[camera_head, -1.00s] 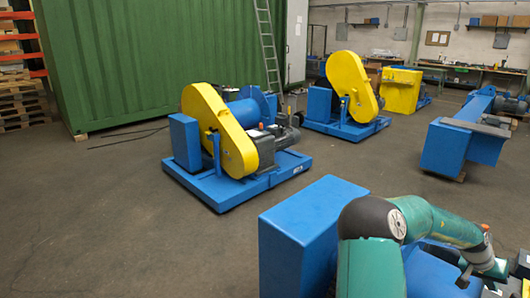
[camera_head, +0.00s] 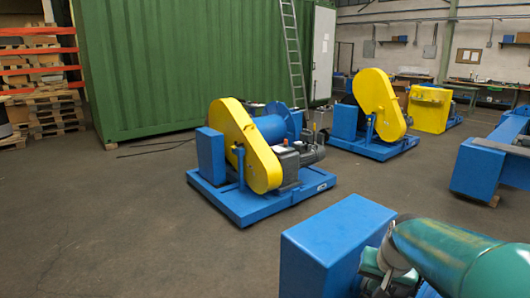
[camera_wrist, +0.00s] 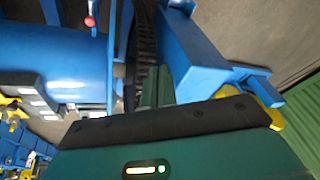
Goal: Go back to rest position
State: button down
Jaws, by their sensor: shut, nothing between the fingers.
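My gripper (camera_wrist: 157,88) shows in the wrist view as green fingers close together beyond a dark bar and a green housing with a lit indicator. It is shut and holds nothing. A dark toothed chain or wheel (camera_wrist: 143,45) and a blue frame (camera_wrist: 195,50) are just beyond the fingertips; I cannot tell the gap. A blue cylinder (camera_wrist: 50,60) lies to the left, and a red-tipped lever (camera_wrist: 90,20) is above it. In the head view my green arm fills the lower right, beside a blue box (camera_head: 330,250). The fingers cannot be made out there.
A chain drive with a yellow guard (camera_head: 245,145) stands on a blue base mid-floor. Another yellow-guarded drive (camera_head: 380,103) is behind it to the right. A blue bench-like frame (camera_head: 485,170) is at the right. A green container (camera_head: 190,65) closes the back. The left floor is clear.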

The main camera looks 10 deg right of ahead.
jog(key=s+a+r+n, duration=0.2)
jog(key=s+a, duration=0.3)
jog(key=a, duration=0.4)
jog(key=s+a+r+n+t, duration=0.1)
jog(key=s+a+r+n, duration=0.2)
jog(key=s+a, duration=0.3)
jog(key=a+n, duration=0.1)
jog(key=a, duration=0.3)
jog(key=shift+s+a+n+t+y, duration=0.15)
jog(key=shift+n+t+y, duration=0.15)
